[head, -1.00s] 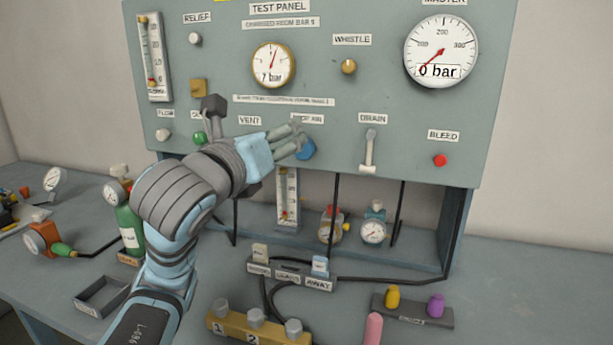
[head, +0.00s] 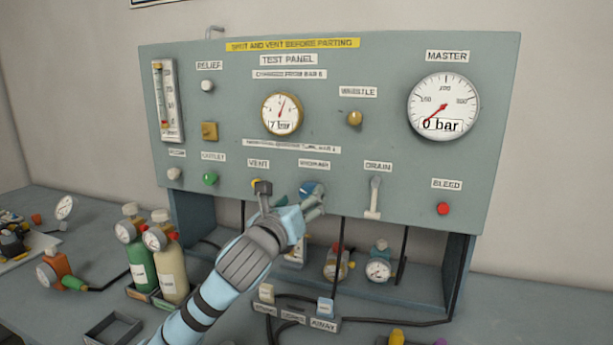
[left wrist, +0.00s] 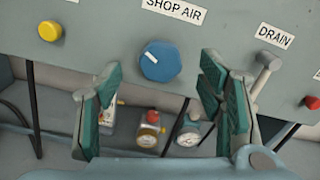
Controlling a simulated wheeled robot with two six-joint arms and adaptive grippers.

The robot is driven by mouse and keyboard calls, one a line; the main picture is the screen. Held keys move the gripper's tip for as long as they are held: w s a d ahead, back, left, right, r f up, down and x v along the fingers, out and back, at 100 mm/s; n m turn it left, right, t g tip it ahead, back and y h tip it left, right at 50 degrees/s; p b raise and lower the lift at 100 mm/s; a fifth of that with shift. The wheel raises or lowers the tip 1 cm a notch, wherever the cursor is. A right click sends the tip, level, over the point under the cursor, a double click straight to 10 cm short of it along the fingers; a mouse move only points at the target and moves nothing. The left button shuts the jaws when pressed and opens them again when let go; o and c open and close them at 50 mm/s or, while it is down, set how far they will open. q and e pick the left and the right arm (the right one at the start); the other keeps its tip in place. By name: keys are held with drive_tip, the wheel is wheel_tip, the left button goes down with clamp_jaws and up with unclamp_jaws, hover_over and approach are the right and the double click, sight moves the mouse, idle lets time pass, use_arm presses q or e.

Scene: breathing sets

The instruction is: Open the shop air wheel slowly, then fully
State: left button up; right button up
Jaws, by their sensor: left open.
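The shop air wheel (left wrist: 160,61) is a round blue knob with a white mark, under the SHOP AIR label on the test panel (head: 330,110). In the head view the wheel (head: 309,188) is partly hidden by my left gripper (head: 318,204). In the left wrist view my left gripper (left wrist: 163,100) is open, with its green-padded fingers apart. The wheel shows beyond and between the fingers, near the top, and nothing is held. My right gripper is not in view.
A drain lever (head: 375,197) stands right of the wheel and a yellow vent knob (left wrist: 50,31) left of it. The small panel gauge (head: 282,114) reads about 7 bar and the master gauge (head: 443,105) 0 bar. Bottles (head: 170,268) stand at left.

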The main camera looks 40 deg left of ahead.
sight(308, 193)
use_arm(q)
drive_tip(key=x, duration=0.4)
drive_tip(key=shift+w+f+b, duration=0.3)
drive_tip(key=shift+w, duration=0.1)
drive_tip(key=shift+s, duration=0.1)
drive_tip(key=c, duration=1.1)
drive_tip(key=shift+c, duration=0.2)
drive_tip(key=shift+r, duration=0.1)
